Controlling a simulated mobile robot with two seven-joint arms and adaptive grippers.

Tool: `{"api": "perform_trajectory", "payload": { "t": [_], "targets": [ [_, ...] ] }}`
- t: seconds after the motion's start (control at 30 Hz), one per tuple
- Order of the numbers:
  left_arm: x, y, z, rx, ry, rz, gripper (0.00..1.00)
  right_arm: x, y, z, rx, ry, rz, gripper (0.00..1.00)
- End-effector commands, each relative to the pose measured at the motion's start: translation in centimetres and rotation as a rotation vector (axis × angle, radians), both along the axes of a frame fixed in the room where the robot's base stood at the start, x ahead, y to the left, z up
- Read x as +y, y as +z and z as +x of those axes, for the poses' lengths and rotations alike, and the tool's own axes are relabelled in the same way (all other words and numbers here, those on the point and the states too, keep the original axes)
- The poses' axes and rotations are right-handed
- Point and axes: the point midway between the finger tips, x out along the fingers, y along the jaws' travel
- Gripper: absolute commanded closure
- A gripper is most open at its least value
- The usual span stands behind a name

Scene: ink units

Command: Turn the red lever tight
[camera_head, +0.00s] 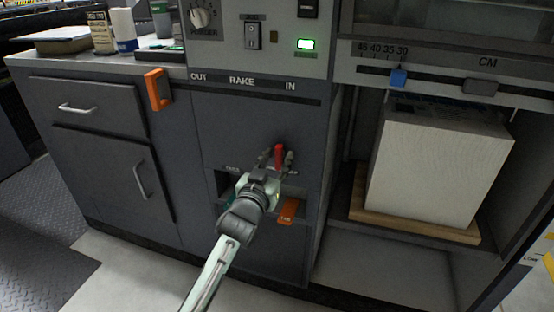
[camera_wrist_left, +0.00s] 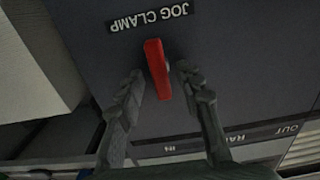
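The red lever (camera_head: 279,154) sticks out of the dark grey front panel below the RAKE slot. In the left wrist view the lever (camera_wrist_left: 158,68) stands close to upright in the picture, under a label reading JOG CLAMP. My left gripper (camera_head: 272,158) is at the lever. In the wrist view its two fingers (camera_wrist_left: 157,80) are apart, one on each side of the lever. There is a visible gap on the left side; the right finger is very near the lever, and I cannot tell whether it touches. My right gripper is not in view.
An orange handle (camera_head: 157,90) sticks out at the left, and an orange tag (camera_head: 288,210) is below my left gripper. A large white paper stack (camera_head: 439,165) stands on a wooden board (camera_head: 414,226) at the right. A green lit display (camera_head: 306,44) is above.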

Motion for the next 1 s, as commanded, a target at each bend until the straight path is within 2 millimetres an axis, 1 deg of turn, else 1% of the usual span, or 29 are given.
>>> {"api": "perform_trajectory", "payload": {
  "t": [0.23,0.27,0.53,0.87,0.97,1.0],
  "targets": [
    [-0.04,-0.02,0.11,0.0,0.0,0.0,0.64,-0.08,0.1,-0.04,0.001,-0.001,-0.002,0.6],
    [-0.03,-0.02,0.1,0.0,0.0,0.0,0.66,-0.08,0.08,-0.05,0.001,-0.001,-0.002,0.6],
    [-0.03,-0.03,0.09,0.001,0.0,0.0,1.0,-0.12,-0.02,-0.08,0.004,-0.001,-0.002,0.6],
    [-0.06,0.04,0.08,-0.007,0.0,0.026,1.0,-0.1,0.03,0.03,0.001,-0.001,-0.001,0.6],
    [-0.08,0.11,0.07,-0.02,0.0,0.06,1.0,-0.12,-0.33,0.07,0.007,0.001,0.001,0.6],
    [-0.09,0.14,0.06,-0.026,0.0,0.08,1.0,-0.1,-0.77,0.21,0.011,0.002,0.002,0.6]
  ]
}}
